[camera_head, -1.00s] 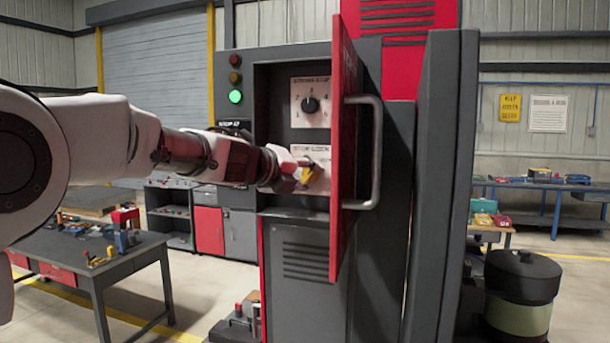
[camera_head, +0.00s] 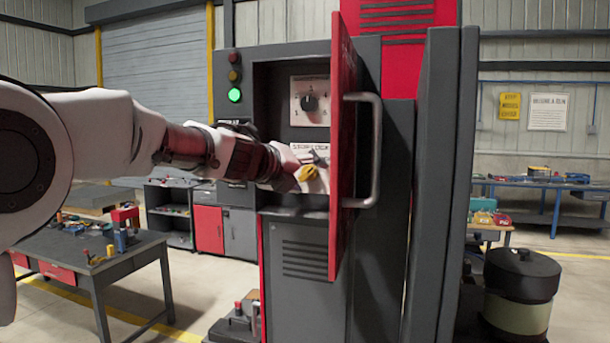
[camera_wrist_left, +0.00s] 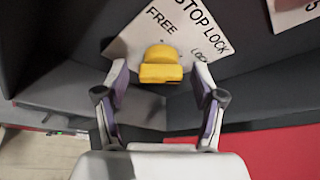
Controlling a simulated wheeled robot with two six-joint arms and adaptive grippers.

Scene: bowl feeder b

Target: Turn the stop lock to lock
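The yellow stop lock knob (camera_head: 308,173) sits on a white plate inside the open cabinet; it also shows in the left wrist view (camera_wrist_left: 161,66). The plate (camera_wrist_left: 133,46) reads STOP LOCK, with FREE on one side and LOCK on the other. I cannot tell which mark the knob points to. My left gripper (camera_head: 312,164) is at the knob. In the left wrist view my left gripper (camera_wrist_left: 162,80) is open, one finger on each side of the knob, with visible gaps. My right gripper is in no view.
The red cabinet door (camera_head: 343,150) with its grey handle (camera_head: 376,150) stands open just right of my gripper. A black dial (camera_head: 310,103) on a white plate is above the knob. A green lamp (camera_head: 234,95) is lit on the cabinet's left edge.

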